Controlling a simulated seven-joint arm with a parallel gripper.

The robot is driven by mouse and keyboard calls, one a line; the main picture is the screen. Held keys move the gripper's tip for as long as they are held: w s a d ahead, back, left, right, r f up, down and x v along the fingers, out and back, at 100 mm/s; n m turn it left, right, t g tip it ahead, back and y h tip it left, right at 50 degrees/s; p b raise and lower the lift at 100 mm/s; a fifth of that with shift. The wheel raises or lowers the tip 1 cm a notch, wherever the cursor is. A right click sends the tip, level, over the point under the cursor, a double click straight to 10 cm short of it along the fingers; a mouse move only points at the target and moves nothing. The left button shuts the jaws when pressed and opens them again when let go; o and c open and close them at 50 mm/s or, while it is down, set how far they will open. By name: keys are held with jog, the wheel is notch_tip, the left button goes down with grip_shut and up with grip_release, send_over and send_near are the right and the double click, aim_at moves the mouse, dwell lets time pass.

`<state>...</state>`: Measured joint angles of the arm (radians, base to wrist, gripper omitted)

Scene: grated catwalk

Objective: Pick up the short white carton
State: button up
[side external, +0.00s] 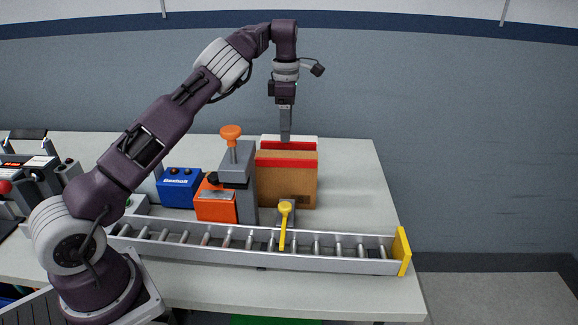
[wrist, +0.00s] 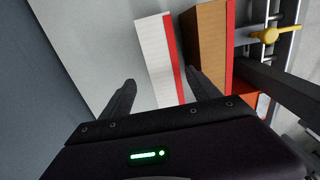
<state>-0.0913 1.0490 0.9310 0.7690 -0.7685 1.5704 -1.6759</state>
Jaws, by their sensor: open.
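The short white carton (wrist: 152,55) with a red stripe stands behind a brown cardboard box; in the side external view only its white top edge and red band (side external: 290,139) show above that box. My gripper (side external: 285,138) points down over the carton in that view. In the wrist view my gripper (wrist: 160,78) is open, with one finger out to the left of the carton and the other at the narrow space between the carton and the brown box. Nothing is held. Whether a finger touches the carton cannot be told.
The brown box (side external: 287,182) with a red band stands close beside the carton. A grey clamp-like device with an orange knob (side external: 231,132), a blue box (side external: 179,187) and an orange block (side external: 215,204) stand left. A roller conveyor (side external: 250,243) with a yellow lever (side external: 284,222) runs in front. The table's right side is clear.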

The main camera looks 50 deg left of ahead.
aim_at(287, 147)
jog(key=f, duration=0.6)
jog(key=shift+s+d+f, duration=0.15)
jog(key=shift+d+f, duration=0.15)
jog(key=shift+d, duration=0.05)
grip_shut()
